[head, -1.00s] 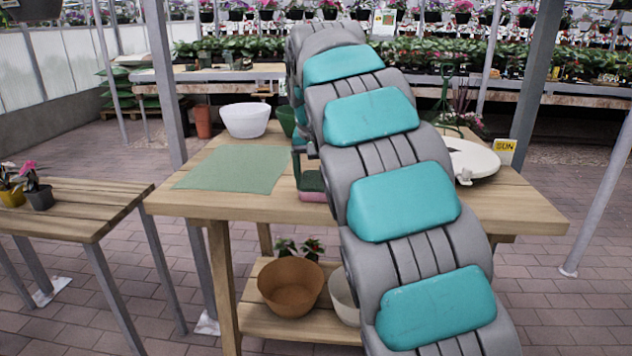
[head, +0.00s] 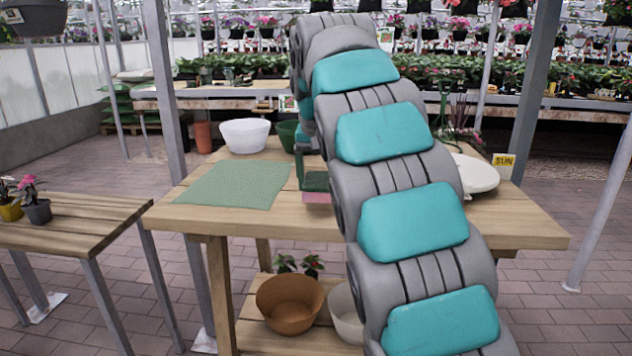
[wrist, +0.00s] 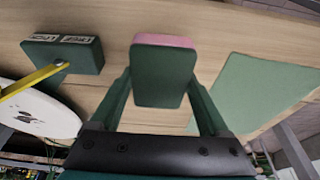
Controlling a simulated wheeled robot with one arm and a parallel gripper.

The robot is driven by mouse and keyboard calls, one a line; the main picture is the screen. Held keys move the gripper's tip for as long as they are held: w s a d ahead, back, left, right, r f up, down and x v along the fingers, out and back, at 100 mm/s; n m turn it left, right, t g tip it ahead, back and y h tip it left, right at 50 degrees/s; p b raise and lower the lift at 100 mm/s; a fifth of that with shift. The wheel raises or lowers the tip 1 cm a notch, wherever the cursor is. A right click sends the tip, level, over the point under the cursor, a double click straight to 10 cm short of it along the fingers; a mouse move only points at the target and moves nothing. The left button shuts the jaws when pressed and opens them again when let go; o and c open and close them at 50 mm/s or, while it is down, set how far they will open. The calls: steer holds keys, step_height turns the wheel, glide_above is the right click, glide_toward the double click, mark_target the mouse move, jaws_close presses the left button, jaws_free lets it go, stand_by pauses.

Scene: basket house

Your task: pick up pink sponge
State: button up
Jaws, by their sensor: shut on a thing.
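The pink sponge (head: 317,197) shows at the left edge of my arm in the head view, with a dark green layer on top and pink below. In the wrist view, the sponge (wrist: 163,80) is between my two green fingers, its green face toward the camera and a pink strip at its far edge. My gripper (wrist: 161,84) is shut on it. It appears held a little above the wooden table (head: 240,221). My arm hides part of the sponge in the head view.
A green mat (head: 236,184) lies left of the sponge. A white bowl (head: 245,136) stands behind it.

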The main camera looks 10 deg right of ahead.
steer(key=s+d+b, duration=0.1)
steer(key=s+d, duration=0.1)
steer(key=s, duration=0.4)
steer(key=s+d+r+b, duration=0.1)
steer(key=s+d, duration=0.2)
steer(key=s, duration=0.4)
steer(key=shift+s+d+r, duration=0.15)
steer(key=shift+s+d, duration=0.1)
steer(key=shift+d, duration=0.05)
steer(key=o, duration=0.7)
steer(key=c, duration=0.6)
steer(key=shift+d, duration=0.1)
